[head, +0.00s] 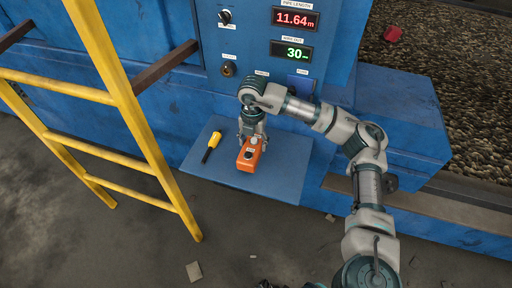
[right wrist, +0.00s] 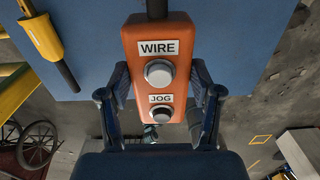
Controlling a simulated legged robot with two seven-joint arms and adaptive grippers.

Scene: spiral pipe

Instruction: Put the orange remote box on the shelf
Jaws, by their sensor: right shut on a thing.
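The orange remote box (head: 249,156) is at the blue shelf (head: 285,172) under the control panel. In the right wrist view the orange remote box (right wrist: 158,60) shows two round buttons labelled WIRE and JOG. My right gripper (head: 252,136) is shut on the box, with a finger on each side of it in the wrist view (right wrist: 160,95). I cannot tell whether the box touches the shelf (right wrist: 215,40) or is just above it. My left gripper is not in view.
A yellow-handled screwdriver (head: 211,146) lies on the shelf left of the box. A yellow ladder (head: 130,105) stands at the left. The control panel (head: 265,45) with red and green displays rises behind the shelf. Bare shelf lies right of the box.

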